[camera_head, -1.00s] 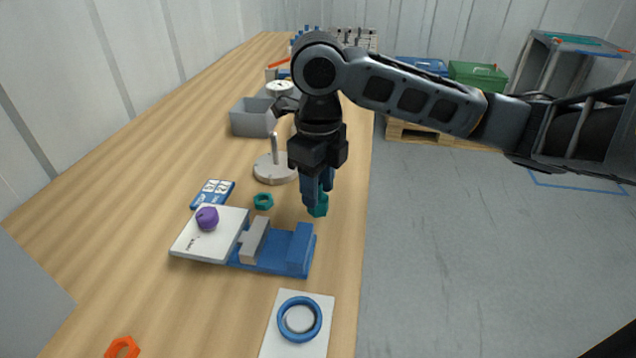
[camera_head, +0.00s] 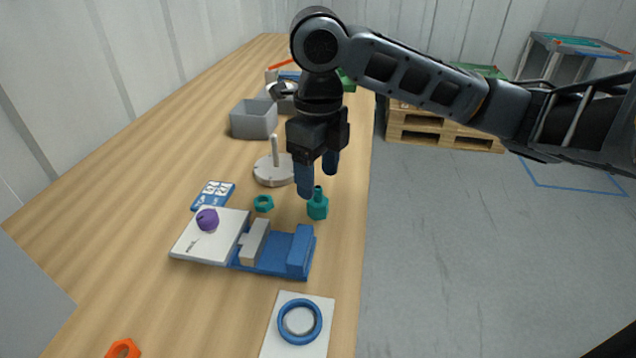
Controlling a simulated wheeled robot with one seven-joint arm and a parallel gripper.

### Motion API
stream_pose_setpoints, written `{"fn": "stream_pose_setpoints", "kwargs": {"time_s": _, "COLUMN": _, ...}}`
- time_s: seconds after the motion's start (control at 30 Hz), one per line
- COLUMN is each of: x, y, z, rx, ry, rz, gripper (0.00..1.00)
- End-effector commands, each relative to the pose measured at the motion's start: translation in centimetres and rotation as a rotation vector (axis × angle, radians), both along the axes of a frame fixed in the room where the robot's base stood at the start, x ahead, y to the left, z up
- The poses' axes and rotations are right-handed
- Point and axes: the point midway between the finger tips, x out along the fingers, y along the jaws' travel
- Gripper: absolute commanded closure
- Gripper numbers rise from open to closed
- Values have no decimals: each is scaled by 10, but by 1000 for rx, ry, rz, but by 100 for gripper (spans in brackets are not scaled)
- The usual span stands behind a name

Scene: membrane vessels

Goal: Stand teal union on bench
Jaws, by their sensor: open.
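The teal union (camera_head: 317,206) stands upright on the wooden bench (camera_head: 150,165), its narrow neck up, near the bench's right edge and just behind the blue fixture. My gripper (camera_head: 318,180) points down just above and behind the union. Its two blue fingers are spread apart with nothing between them, and they appear clear of the union. A teal nut (camera_head: 263,203) lies on the bench to the left of the union.
A blue fixture with grey block (camera_head: 270,262) and a white plate with a purple piece (camera_head: 207,219) sit in front. A blue ring (camera_head: 300,321) lies on a white pad. A round base with a post (camera_head: 273,170) and grey bin (camera_head: 253,120) stand behind. An orange nut (camera_head: 123,348) lies front left.

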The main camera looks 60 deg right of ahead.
Motion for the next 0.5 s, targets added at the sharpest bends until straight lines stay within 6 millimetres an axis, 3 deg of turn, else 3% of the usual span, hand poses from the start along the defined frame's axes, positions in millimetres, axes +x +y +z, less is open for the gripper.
{"fn": "stream_pose_setpoints", "kwargs": {"time_s": 0.2, "x": 1, "y": -1, "z": 48, "rx": -3, "ry": -3, "rz": 1, "gripper": 33}}
{"fn": "stream_pose_setpoints", "kwargs": {"time_s": 0.5, "x": 0, "y": -1, "z": 83, "rx": -1, "ry": -1, "rz": -1, "gripper": 33}}
